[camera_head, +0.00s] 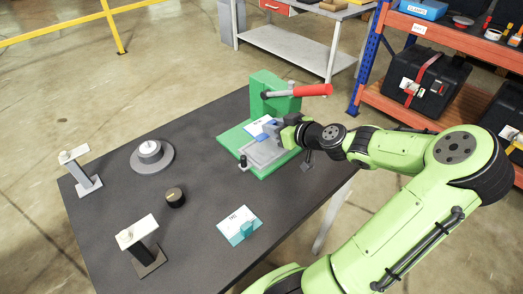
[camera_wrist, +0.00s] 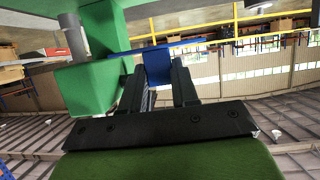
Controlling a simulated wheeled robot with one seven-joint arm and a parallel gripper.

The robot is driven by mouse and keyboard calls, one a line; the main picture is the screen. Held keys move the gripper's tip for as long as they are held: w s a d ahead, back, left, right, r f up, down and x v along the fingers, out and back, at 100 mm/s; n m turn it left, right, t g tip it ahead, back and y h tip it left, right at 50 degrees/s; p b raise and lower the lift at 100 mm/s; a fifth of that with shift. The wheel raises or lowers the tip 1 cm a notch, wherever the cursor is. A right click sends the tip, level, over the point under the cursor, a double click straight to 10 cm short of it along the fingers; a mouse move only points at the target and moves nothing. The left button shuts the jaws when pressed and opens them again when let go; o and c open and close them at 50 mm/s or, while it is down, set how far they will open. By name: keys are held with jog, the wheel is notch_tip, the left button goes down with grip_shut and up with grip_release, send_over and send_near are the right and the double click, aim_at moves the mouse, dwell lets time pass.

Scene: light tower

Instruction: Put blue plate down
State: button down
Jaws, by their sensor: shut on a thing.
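The blue plate (camera_head: 271,128) is at my gripper (camera_head: 283,132), over the grey metal part of a green press-like fixture (camera_head: 262,102) with a red handle. In the wrist view the blue plate (camera_wrist: 157,68) shows between the two dark fingers of my gripper (camera_wrist: 158,82), which are shut on it. The green body of the fixture (camera_wrist: 97,88) stands close on the left there. My gripper hides part of the plate in the head view, so I cannot tell whether its underside touches the fixture.
The dark table (camera_head: 195,225) also holds a teal holder with a white card (camera_head: 238,224), a black round knob (camera_head: 175,196), a grey disc base (camera_head: 152,157) and two posts with white tops (camera_head: 137,232).

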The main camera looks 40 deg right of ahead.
aim_at(274, 158)
notch_tip(274, 158, down, 10)
jog(key=b, duration=0.3)
jog(key=shift+r+b, duration=0.1)
jog(key=shift+b, duration=0.2)
jog(key=c, duration=0.8)
grip_release()
jog(key=shift+c, duration=0.2)
jog(key=shift+s, duration=0.2)
jog(key=p+v, duration=0.3)
jog(key=v, duration=1.2)
jog(key=shift+a+r+p, duration=0.15)
jog(key=shift+r+p, duration=0.15)
